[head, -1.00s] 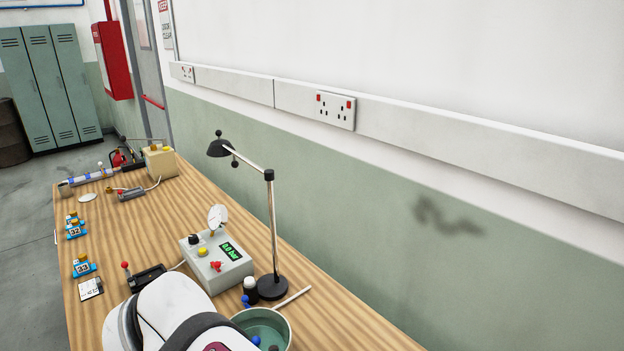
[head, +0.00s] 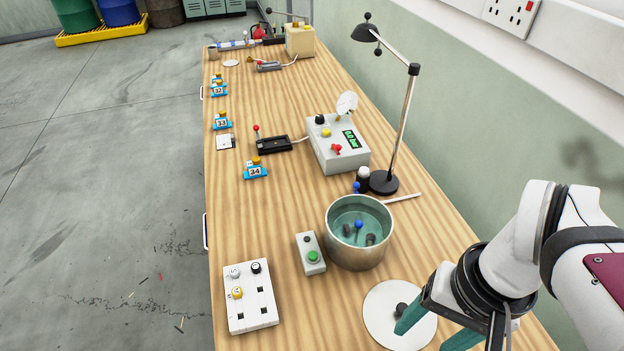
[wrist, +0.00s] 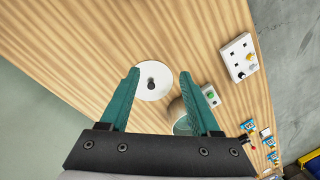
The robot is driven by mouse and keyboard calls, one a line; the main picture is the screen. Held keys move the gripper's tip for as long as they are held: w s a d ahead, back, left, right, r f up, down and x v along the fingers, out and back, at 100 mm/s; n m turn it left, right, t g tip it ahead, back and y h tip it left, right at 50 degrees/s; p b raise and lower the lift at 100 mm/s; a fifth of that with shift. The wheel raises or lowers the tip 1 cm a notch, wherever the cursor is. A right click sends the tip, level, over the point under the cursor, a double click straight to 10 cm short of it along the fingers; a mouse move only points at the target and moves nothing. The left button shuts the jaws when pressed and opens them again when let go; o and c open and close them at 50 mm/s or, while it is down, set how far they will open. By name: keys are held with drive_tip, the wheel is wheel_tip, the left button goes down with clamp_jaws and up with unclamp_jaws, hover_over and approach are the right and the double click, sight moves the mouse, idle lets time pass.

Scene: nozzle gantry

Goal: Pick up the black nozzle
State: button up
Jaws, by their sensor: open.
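A small black nozzle (head: 256,267) stands in a white block (head: 250,316) at the near left of the bench, beside a white and a yellow one. A dark, nozzle-like piece (head: 401,310) lies on a white round disc (head: 381,335) at the near right; in the wrist view it shows as a dark piece (wrist: 151,84) on the disc (wrist: 160,93). My gripper (head: 438,330) is open and empty, with green fingers. It is over the disc's right side in the head view. In the wrist view my gripper (wrist: 163,76) has the disc between its fingertips, apparently below them.
A metal pot (head: 358,250) holds greenish liquid, dark pieces and a blue-topped piece. A green-button box (head: 311,254) stands left of it. A desk lamp (head: 383,182) and a grey gauge box (head: 338,150) stand behind. Bare wood lies between block and disc.

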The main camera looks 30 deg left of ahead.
drive_tip(key=w+a+n, duration=0.6)
drive_tip(key=w+a, duration=0.1)
drive_tip(key=a, duration=0.1)
drive_tip(key=n+h, duration=0.1)
drive_tip(key=n, duration=1.4)
hover_over(255, 266)
wheel_tip(255, 266, down, 8)
wheel_tip(255, 266, down, 15)
drive_tip(key=shift+c, duration=0.2)
clamp_jaws()
